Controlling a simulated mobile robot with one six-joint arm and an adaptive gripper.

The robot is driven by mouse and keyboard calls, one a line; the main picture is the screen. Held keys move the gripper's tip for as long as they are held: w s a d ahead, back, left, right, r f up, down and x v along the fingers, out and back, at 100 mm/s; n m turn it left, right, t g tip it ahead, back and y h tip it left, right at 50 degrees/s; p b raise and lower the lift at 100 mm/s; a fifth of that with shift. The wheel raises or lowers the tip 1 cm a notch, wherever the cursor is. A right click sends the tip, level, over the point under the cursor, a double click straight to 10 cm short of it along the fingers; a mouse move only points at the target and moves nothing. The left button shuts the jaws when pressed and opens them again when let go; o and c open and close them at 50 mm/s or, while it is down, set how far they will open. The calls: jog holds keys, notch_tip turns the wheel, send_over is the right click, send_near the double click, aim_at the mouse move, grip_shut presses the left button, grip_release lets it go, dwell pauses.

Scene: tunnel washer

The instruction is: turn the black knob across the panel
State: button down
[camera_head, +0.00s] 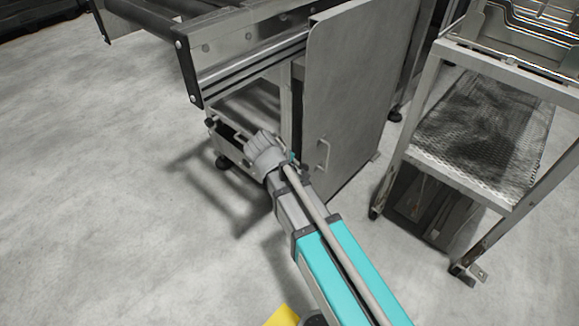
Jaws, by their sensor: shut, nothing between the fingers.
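I cannot make out the black knob in this view. My arm reaches up from the bottom right toward the grey side panel (345,90) of the steel machine. My gripper cannot be made out; the far end of the arm is a grey ribbed joint beside the panel's lower left. Small dark parts near the panel's left edge are too small to tell apart. A metal loop handle (324,153) sits low on the panel, just right of the arm.
A wheeled steel cart (480,185) with a perforated shelf stands at the right. Grey floor (90,200) is clear at the left. Something yellow (284,316) shows at the bottom edge.

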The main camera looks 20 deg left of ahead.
jog(key=shift+b+x, duration=1.85)
jog(key=shift+x, duration=0.85)
jog(key=shift+a+r, duration=0.1)
jog(key=shift+a, duration=0.1)
